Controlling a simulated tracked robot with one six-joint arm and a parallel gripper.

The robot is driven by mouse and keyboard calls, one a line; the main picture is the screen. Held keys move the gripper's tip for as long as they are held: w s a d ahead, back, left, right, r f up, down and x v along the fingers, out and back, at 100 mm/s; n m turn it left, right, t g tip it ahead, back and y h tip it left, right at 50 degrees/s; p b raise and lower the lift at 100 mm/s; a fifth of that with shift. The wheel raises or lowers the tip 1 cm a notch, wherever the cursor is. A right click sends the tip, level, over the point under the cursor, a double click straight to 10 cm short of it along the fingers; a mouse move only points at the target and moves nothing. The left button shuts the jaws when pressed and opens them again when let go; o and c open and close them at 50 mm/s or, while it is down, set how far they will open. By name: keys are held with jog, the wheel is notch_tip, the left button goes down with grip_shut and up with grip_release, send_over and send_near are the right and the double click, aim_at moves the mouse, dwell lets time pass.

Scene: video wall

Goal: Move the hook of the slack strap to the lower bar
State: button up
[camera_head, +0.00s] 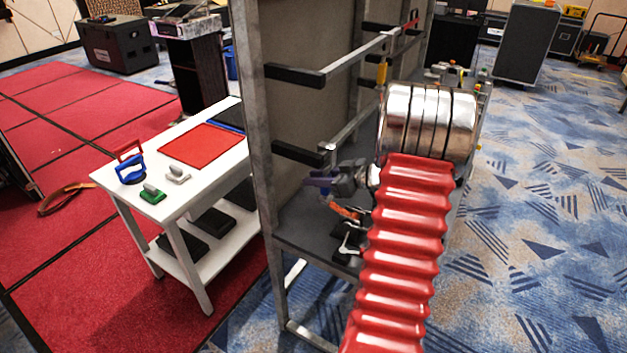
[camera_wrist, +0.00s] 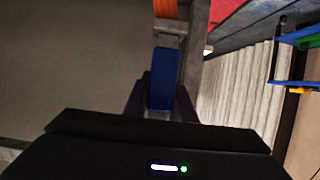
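My gripper (camera_head: 320,181) is in front of the rack, below the lower bar (camera_head: 350,126), with its purple fingers pointing left. In the wrist view the fingers (camera_wrist: 162,95) flank a blue piece (camera_wrist: 162,78) and appear to touch both its sides. An orange strap (camera_wrist: 179,9) and a grey metal fitting lie just beyond it; I cannot make out the hook's shape. In the head view a small orange piece (camera_head: 345,212) shows below my gripper. The upper bar (camera_head: 365,57) carries a yellow strap piece (camera_head: 382,71) and a red one (camera_head: 410,21) farther back.
The grey rack's upright post (camera_head: 256,130) and black arms (camera_head: 296,153) stand close to my gripper. A rack shelf (camera_head: 300,232) lies below. A white table (camera_head: 185,206) with blue, red and green handled pieces stands to the left.

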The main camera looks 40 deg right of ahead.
jog(key=o, duration=0.5)
jog(key=v, duration=1.3)
jog(key=shift+s+r, duration=0.15)
jog(key=shift+s, duration=0.25)
